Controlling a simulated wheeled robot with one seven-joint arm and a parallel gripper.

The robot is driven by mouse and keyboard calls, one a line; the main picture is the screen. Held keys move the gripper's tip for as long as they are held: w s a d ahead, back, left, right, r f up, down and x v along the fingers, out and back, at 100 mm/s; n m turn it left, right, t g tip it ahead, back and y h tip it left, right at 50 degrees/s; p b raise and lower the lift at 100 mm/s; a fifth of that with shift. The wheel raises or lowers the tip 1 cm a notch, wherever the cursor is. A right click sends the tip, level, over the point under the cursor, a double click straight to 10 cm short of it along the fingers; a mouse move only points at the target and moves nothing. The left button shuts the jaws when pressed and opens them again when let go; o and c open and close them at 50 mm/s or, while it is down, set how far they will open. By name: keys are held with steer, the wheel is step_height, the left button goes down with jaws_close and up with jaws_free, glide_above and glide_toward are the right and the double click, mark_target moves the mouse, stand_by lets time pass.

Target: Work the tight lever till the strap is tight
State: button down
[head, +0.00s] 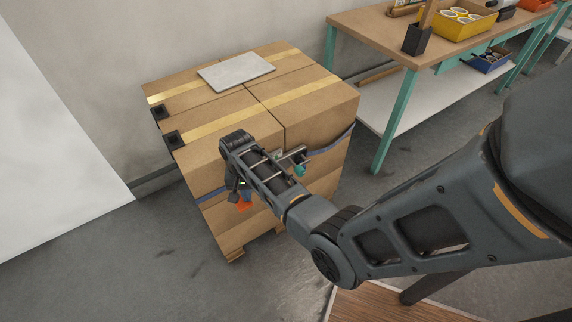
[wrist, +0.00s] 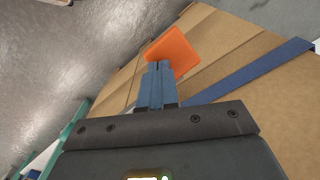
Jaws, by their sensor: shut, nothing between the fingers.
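A blue strap (head: 330,146) runs around the stack of cardboard boxes (head: 318,105); it also shows in the wrist view (wrist: 250,72), running diagonally across the cardboard. An orange lever (head: 245,206) sits low on the near side of the stack, partly hidden by my gripper. In the wrist view the orange lever (wrist: 173,50) is a flat plate just beyond my fingertips. My gripper (wrist: 159,66) is shut, its blue fingers together with nothing between them. The fingertips overlap the plate's lower edge in the picture; I cannot tell whether they touch it.
The boxes stand on a wooden pallet (head: 236,254), with a grey plate (head: 236,71) on top. A workbench (head: 385,45) with a yellow bin (head: 460,22) stands at the back right. The floor left of the stack is clear.

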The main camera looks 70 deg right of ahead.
steer(key=shift+f+b, duration=0.45)
steer(key=shift+f, duration=0.4)
step_height(320, 180, up, 10)
steer(key=p, duration=0.9)
steer(key=shift+f+b, duration=3.6)
steer(key=shift+f, duration=1.35)
step_height(320, 180, up, 7)
steer(key=p, duration=0.7)
steer(key=shift+r, duration=0.2)
step_height(320, 180, up, 2)
steer(key=shift+r, duration=0.2)
